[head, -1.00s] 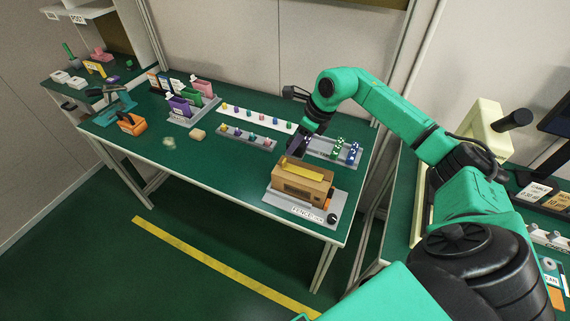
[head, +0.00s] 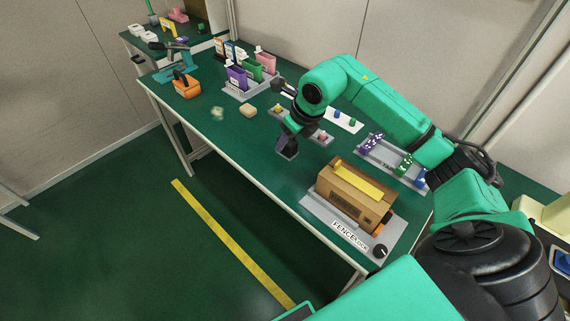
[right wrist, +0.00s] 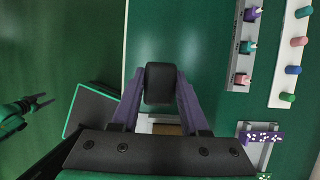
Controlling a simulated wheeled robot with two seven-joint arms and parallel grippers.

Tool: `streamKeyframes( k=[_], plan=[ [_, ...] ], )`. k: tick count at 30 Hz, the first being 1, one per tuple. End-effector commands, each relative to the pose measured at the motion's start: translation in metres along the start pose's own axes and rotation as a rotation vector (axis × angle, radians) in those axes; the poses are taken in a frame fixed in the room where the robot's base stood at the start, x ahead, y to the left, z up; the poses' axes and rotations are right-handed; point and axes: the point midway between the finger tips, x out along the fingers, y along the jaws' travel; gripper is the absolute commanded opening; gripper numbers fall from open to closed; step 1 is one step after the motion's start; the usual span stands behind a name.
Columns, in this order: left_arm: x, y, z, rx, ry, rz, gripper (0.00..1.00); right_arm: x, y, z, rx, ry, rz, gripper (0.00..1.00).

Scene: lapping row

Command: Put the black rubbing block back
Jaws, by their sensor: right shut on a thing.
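My right gripper (head: 288,147) is shut on the black block (right wrist: 160,83), which sits between its purple fingers in the right wrist view. In the head view the gripper points down over the green bench, left of the wooden box marked FENCE, and the block is hard to make out. A grey rack (right wrist: 239,55) with small coloured knobbed pieces lies to the right in the right wrist view. My left gripper (right wrist: 40,102) shows at the left edge of that view, its dark fingers apart and empty, away from the bench.
The wooden box (head: 352,195) with a yellow top strip stands on a grey base near the front edge. A grey tray (head: 378,153) with dice-like blocks is behind it. Bench front is clear.

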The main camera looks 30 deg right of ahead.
Motion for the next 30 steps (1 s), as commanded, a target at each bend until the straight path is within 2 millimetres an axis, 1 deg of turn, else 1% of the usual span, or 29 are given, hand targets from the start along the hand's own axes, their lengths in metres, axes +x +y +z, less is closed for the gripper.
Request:
streamKeyframes(
  k=[1, 3, 8, 12, 15, 20, 24, 25, 26, 27, 30],
  plan=[
    [-0.003, -0.001, 0.0, 0.0, -0.001, -0.001, 0.63, 0.014, 0.001, -0.008, 0.001, 0.007, 0.003, 0.0],
    [-0.005, -0.001, 0.0, 0.0, 0.0, -0.001, 0.63, 0.031, 0.001, -0.014, 0.003, 0.005, 0.004, 0.0],
    [-0.007, 0.003, -0.004, -0.002, 0.005, 0.004, 0.63, 0.055, 0.0, -0.024, 0.001, 0.003, 0.002, 0.0],
    [-0.01, 0.007, -0.005, -0.004, 0.006, 0.009, 0.63, 0.081, 0.001, -0.034, 0.002, 0.002, 0.003, 0.0],
    [-0.01, 0.007, -0.005, -0.003, 0.006, 0.01, 0.63, 0.088, 0.0, -0.037, 0.0, -0.002, 0.002, 0.0],
    [-0.01, 0.007, -0.005, -0.002, 0.007, 0.01, 0.63, 0.088, 0.0, -0.037, -0.001, -0.002, 0.001, 0.0],
    [-0.005, 0.008, -0.005, -0.001, 0.007, 0.01, 0.63, 0.093, 0.0, -0.039, -0.001, -0.002, 0.001, 0.0],
    [-0.006, 0.007, -0.005, -0.001, 0.007, 0.01, 0.63, 0.091, 0.0, -0.038, -0.001, -0.001, 0.001, 0.56],
    [-0.007, 0.007, -0.005, -0.001, 0.007, 0.01, 0.63, 0.091, 0.0, -0.038, -0.001, -0.001, 0.001, 0.68],
    [-0.007, 0.007, -0.005, -0.001, 0.007, 0.01, 0.63, 0.091, 0.0, -0.038, -0.001, -0.001, 0.001, 0.75],
    [-0.007, 0.007, -0.005, -0.001, 0.007, 0.01, 0.63, 0.091, 0.0, -0.038, -0.001, -0.001, 0.001, 0.75]
  ],
)
